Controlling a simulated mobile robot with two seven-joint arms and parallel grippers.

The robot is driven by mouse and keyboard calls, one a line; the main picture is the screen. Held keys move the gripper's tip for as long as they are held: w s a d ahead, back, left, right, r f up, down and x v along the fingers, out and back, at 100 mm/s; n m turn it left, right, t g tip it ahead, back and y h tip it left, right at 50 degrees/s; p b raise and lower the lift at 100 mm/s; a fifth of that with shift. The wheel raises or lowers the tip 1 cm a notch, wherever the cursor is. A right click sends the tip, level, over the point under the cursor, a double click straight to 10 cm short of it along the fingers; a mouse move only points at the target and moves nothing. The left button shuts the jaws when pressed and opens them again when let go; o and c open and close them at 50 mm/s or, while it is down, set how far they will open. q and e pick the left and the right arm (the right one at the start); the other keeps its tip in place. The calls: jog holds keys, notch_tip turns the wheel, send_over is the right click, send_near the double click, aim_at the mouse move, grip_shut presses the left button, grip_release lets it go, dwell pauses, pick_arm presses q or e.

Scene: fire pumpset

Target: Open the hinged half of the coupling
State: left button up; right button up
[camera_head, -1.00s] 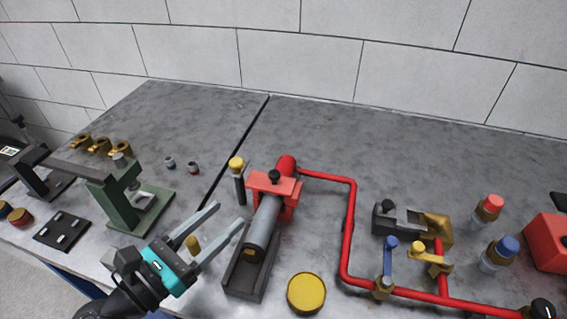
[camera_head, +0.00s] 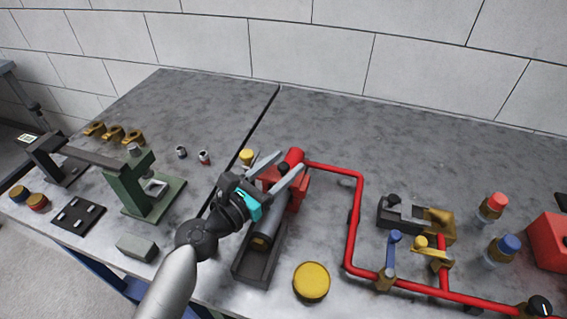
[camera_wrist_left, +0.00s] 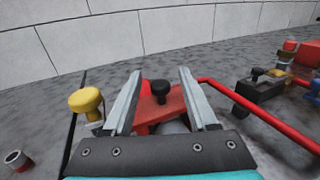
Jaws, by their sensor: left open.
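The coupling is a red block (camera_head: 299,190) with a black knob (camera_head: 283,168) on top, around a grey cylinder in a dark trough (camera_head: 262,262). A red pipe leaves its far end. My left gripper (camera_head: 278,166) is open above the coupling, its two pale fingers pointing to the far right in the head view. In the left wrist view, the black knob (camera_wrist_left: 160,90) and red top plate (camera_wrist_left: 168,106) show between the spread fingers (camera_wrist_left: 160,84). No contact is visible. The gripper body hides part of the cylinder. My right gripper is not in view.
A yellow-capped post (camera_head: 247,157) stands close left of the coupling. The red pipe (camera_head: 352,230) runs along its right. A yellow disc (camera_head: 312,281) lies in front. A green press (camera_head: 150,190) stands left. The bench behind the coupling is clear.

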pick_arm(q)
jog(key=shift+w+d, duration=0.15)
grip_shut()
dwell(0.4)
dwell(1.0)
